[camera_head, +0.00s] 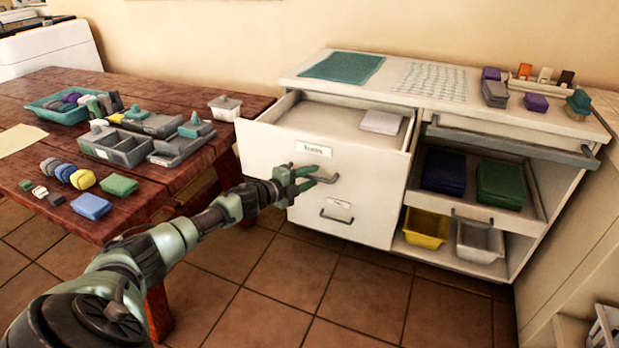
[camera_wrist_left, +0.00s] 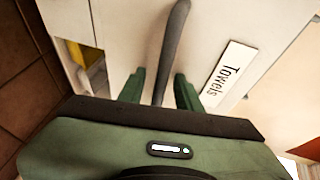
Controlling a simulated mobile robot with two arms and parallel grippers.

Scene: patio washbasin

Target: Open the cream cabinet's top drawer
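The cream cabinet (camera_head: 372,199) stands against the wall. Its top drawer (camera_head: 262,150) is pulled out, and its inside shows with a white folded cloth (camera_head: 381,122) in it. The drawer front carries a "Towels" label (camera_wrist_left: 229,74) and a dark bar handle (camera_head: 325,179). My left gripper (camera_head: 300,180) is at this handle. In the left wrist view the handle (camera_wrist_left: 174,40) runs between the two green fingers (camera_wrist_left: 160,88), with a small gap visible on each side. The fingers look open around it. My right gripper is not in view.
A lower drawer with its own handle (camera_head: 337,217) looks closed. To the right, open shelves hold folded cloths (camera_head: 500,184) and a yellow bin (camera_head: 426,227). A wooden table (camera_head: 172,182) with trays and small blocks stands left. Tiled floor (camera_head: 330,290) in front is clear.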

